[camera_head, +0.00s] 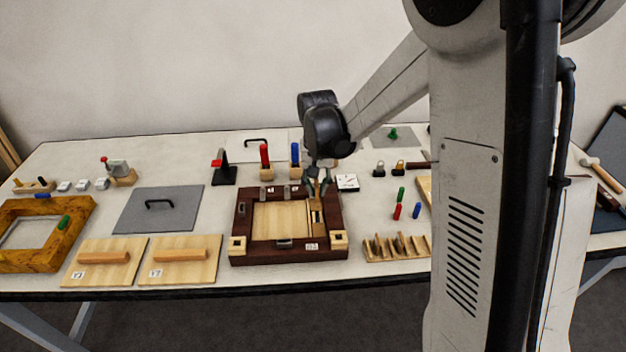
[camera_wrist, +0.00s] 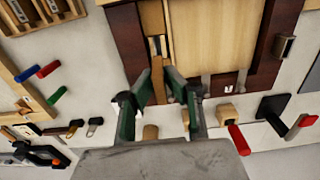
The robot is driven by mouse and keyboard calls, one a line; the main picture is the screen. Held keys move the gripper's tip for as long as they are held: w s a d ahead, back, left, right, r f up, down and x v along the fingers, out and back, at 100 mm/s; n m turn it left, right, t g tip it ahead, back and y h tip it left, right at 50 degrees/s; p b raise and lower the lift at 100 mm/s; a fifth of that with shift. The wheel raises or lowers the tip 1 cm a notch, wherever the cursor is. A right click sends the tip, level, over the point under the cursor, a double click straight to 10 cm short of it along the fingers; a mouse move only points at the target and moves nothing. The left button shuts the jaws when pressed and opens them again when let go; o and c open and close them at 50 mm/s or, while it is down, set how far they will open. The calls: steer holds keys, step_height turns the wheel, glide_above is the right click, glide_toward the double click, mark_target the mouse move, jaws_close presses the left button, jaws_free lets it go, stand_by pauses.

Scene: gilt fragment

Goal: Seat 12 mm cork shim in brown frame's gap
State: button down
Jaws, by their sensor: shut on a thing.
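The dark brown frame (camera_head: 240,215) lies flat in the middle of the table. A pale wood panel (camera_head: 280,217) fills most of it, and a narrow gap (camera_head: 316,225) runs along its right side. In the wrist view the frame (camera_wrist: 127,40) is at the top, with the gap beside the panel (camera_wrist: 210,35). My gripper (camera_head: 318,187) is over the frame's right back part. It is shut on a thin tan strip, the cork shim (camera_wrist: 175,83), between its green fingers (camera_wrist: 165,75). The shim's tip appears at the gap's end; whether it is inside, I cannot tell.
Small clamps with red and blue handles (camera_head: 264,155) stand behind the frame. A slotted wooden rack (camera_head: 395,248) is at the right front, near red, green and blue pegs (camera_head: 398,210). Two handled boards (camera_head: 180,265) and a yellow-brown frame (camera_head: 75,210) lie left.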

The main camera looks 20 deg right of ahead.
steer(key=shift+s+d+f, duration=0.15)
steer(key=shift+s+d, duration=0.05)
steer(key=shift+s, duration=0.1)
steer(key=shift+f+b, duration=0.1)
steer(key=shift+b, duration=0.25)
steer(key=b, duration=0.5)
glide_above(317, 212)
steer(key=s, duration=0.2)
steer(key=shift+s+a+f, duration=0.1)
steer(key=shift+a+f, duration=0.05)
steer(key=shift+f, duration=1.3)
steer(key=shift+s+a+f, duration=0.1)
steer(key=shift+a+f, duration=0.05)
steer(key=shift+f, duration=1.25)
steer(key=shift+b, duration=0.5)
steer(key=shift+f+b, duration=1.4)
steer(key=shift+f, duration=0.05)
steer(key=c, duration=1.7)
jaws_free()
